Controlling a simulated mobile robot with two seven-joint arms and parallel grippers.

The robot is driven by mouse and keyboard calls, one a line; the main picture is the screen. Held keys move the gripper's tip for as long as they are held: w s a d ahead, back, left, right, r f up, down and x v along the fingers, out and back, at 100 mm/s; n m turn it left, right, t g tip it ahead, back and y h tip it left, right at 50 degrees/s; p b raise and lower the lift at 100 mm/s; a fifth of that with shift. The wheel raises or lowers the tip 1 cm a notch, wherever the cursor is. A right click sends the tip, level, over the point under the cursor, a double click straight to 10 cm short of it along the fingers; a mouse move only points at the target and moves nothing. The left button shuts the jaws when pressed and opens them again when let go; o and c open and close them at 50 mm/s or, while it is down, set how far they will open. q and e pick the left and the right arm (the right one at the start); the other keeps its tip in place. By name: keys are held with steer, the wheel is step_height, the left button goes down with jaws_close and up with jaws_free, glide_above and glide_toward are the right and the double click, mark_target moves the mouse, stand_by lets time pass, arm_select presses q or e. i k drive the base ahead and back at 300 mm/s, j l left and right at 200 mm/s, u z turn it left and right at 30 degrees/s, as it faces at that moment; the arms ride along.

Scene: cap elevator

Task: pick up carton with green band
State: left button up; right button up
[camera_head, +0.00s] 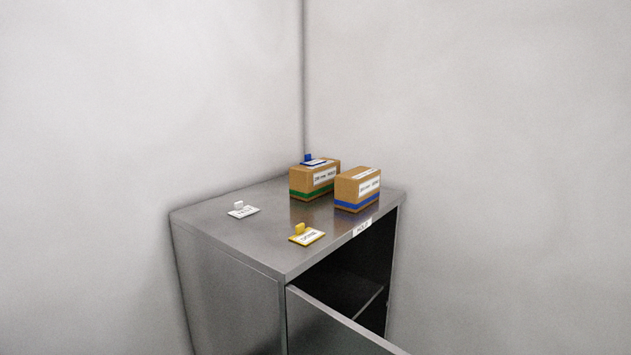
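The carton with the green band (301,183) is a brown box with a white label. It stands upright on the top of the grey metal cabinet (233,247), toward its back corner. A blue tag (311,161) with a raised tab lies on top of this carton. A second brown carton with a blue band (345,188) stands just to its right and a little nearer, and may hide part of its right side. Neither of my grippers is in view.
A white tag (243,211) lies on the cabinet top at the left, and a yellow tag (307,236) lies near the front. The cabinet door (325,330) stands open at the front, showing a dark inside with a shelf. Plain walls meet behind the cabinet.

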mark_target(306, 183)
steer(key=k+l+z, duration=0.1)
steer(key=z, duration=2)
steer(key=i+l, duration=0.1)
steer(key=l, duration=0.2)
steer(key=i+l+u, duration=0.1)
steer(key=l, duration=0.25)
steer(key=i+l, duration=0.15)
steer(key=l, duration=0.15)
steer(key=i+l+u, duration=0.1)
steer(key=i+l, duration=0.2)
steer(key=i, duration=0.15)
steer(key=i+l, duration=0.3)
steer(key=i, duration=0.2)
steer(key=i+j+u, duration=0.1)
steer(key=i+u, duration=1.2)
steer(key=u, duration=0.15)
steer(key=i+u, duration=0.25)
steer(key=u, duration=0.15)
steer(key=i+u, duration=0.25)
steer(key=u, duration=0.2)
steer(key=i+u, duration=0.15)
steer(key=u, duration=0.3)
steer(key=i+u, duration=0.15)
steer(key=u, duration=0.3)
steer(key=i+l+u, duration=0.1)
steer(key=u, duration=0.35)
steer(key=i, duration=0.05)
